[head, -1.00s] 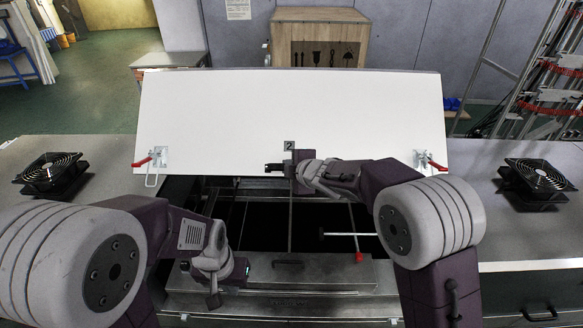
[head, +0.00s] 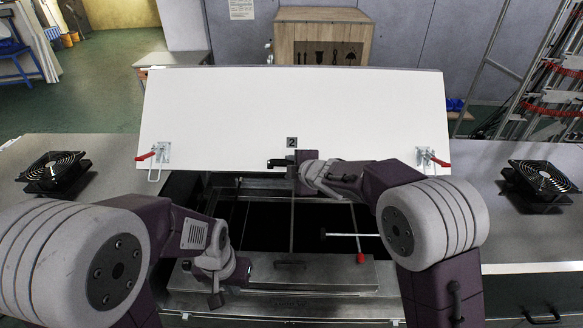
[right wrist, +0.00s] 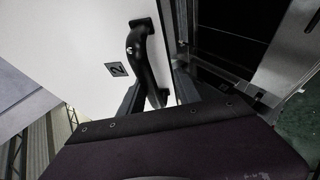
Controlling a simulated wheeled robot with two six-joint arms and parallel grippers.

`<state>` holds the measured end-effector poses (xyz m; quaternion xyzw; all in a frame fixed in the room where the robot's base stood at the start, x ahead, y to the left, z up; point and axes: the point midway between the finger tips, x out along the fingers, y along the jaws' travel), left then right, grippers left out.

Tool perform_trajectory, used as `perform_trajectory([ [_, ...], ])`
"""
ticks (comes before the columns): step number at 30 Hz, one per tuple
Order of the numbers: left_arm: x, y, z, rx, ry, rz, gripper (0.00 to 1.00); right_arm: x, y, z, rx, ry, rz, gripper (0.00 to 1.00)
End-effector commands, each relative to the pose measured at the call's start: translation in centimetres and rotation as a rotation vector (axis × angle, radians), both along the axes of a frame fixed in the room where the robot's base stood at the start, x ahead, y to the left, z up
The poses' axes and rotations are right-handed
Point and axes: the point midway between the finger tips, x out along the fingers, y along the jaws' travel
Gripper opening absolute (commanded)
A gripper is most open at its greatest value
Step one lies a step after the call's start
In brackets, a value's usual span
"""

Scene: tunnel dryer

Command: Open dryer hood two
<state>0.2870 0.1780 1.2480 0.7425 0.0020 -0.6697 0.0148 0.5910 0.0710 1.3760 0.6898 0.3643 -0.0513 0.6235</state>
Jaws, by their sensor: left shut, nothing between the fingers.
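Dryer hood two (head: 292,105) is a white panel with a "2" label (head: 291,142). In the head view it stands raised and tilted above the dark dryer opening (head: 268,222). My right gripper (head: 281,163) is at the middle of its lower edge. In the right wrist view, the black hood handle (right wrist: 146,62) runs down between the fingers of my right gripper (right wrist: 158,98). Whether they are closed on it is unclear. My left gripper (head: 243,271) is shut and empty, low over the front metal panel (head: 320,274).
Red-handled clamps hang at the hood's left (head: 154,155) and right (head: 431,157) lower corners. Black fans stand on the left (head: 53,172) and right (head: 541,180) counters.

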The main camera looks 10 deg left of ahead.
Motion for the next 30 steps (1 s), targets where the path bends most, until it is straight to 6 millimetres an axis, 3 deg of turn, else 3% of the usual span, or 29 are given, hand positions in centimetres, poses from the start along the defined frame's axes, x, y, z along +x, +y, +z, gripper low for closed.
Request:
perform_trajectory([
  [6, 0.0, 0.0, 0.0, 0.0, 0.0, 0.0, 0.0, -0.6, -0.3, 0.5, -0.001, 0.0, 0.001, 0.36],
  [18, 0.0, 0.0, 0.9, 0.0, 0.0, 0.0, 0.0, -6.1, -3.8, 4.6, -0.001, 0.0, -0.001, 0.36],
  [30, 0.0, 0.0, 0.9, 0.0, 0.0, 0.0, 0.0, -6.6, -4.0, 4.7, 0.0, 0.001, 0.0, 0.36],
])
